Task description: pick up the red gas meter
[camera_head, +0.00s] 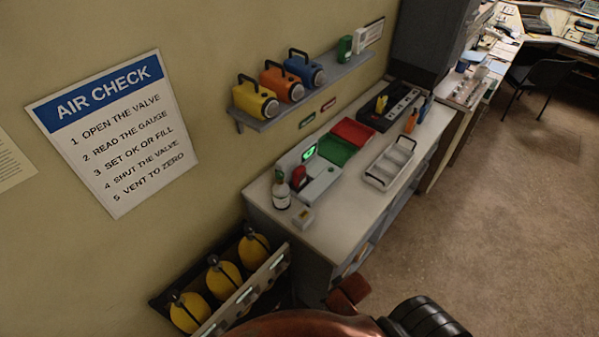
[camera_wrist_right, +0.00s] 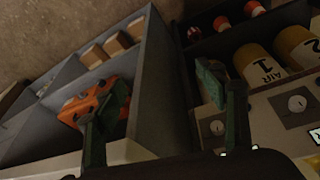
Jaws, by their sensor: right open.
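A small red device that looks like the red gas meter (camera_head: 299,174) stands on the white charging or test unit (camera_head: 318,182) on the counter, beside a lit green display. My right gripper (camera_wrist_right: 162,95) is open and empty in the right wrist view, its two dark green fingers spread apart. An orange-red object (camera_wrist_right: 92,104) lies in a grey drawer compartment behind the left finger, partly hidden by it; I cannot tell what it is. The head view shows parts of my arm at the bottom, but no clear gripper. My left gripper is not in view.
Near the meter are a bottle (camera_head: 281,193), green and red trays (camera_head: 352,131) and a clear tray (camera_head: 390,163). Yellow cylinders (camera_head: 222,277) stand in a rack below left. The wrist view shows grey drawer walls (camera_wrist_right: 150,95) and a numbered air cylinder (camera_wrist_right: 262,68).

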